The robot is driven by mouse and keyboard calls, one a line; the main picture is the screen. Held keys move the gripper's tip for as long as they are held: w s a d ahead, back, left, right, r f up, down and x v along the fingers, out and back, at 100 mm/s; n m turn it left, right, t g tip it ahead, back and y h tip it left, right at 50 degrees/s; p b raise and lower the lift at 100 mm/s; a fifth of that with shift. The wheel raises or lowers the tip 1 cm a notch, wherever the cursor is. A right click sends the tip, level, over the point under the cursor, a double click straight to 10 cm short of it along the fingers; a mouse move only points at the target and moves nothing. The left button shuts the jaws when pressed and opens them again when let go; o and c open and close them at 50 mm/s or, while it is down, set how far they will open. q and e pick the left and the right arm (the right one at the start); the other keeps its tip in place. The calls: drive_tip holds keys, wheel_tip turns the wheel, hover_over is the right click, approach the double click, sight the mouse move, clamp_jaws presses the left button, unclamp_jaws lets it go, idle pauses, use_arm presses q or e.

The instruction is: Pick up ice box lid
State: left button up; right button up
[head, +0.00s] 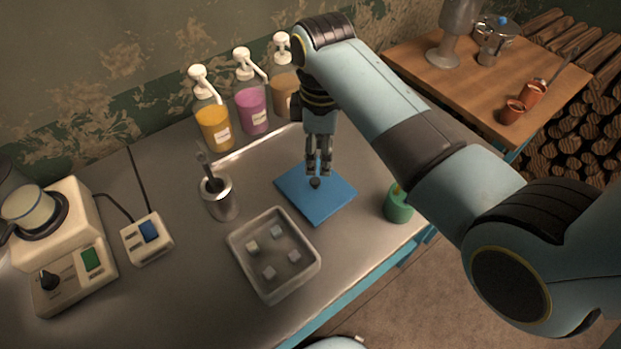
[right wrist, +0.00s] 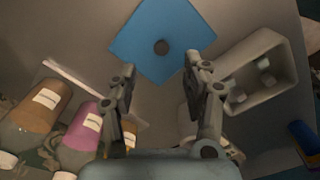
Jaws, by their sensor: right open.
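The ice box lid (head: 327,204) is a flat blue square with a dark round knob (head: 315,182) at its middle. It lies on the grey counter behind and to the right of the open ice box (head: 240,251), a pale square tray holding several ice cubes. My right gripper (head: 318,172) points down above the knob. In the right wrist view the lid (right wrist: 190,22) and knob (right wrist: 161,47) appear ahead of the two spread fingers (right wrist: 158,75), with nothing between them. My left gripper is not in view.
Pump bottles (head: 213,128) stand at the back. A metal cup (head: 219,197) with utensils is left of the lid and a green container (head: 398,206) right of it. A switch box (head: 147,240) and an appliance (head: 62,240) are at left. A wooden table (head: 480,75) is beyond.

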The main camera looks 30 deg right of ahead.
sight(315, 181)
wheel_tip(315, 181, down, 2)
drive_tip(key=shift+s+f, duration=0.1)
drive_tip(key=shift+f, duration=0.45)
drive_tip(key=f, duration=0.4)
drive_tip(key=shift+w+a+f, duration=0.2)
drive_tip(key=shift+a, duration=0.15)
drive_tip(key=shift+f, duration=0.35)
drive_tip(key=shift+c, duration=1.4)
drive_tip(key=c, duration=0.4)
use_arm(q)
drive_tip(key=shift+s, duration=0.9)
use_arm(e)
clamp_jaws()
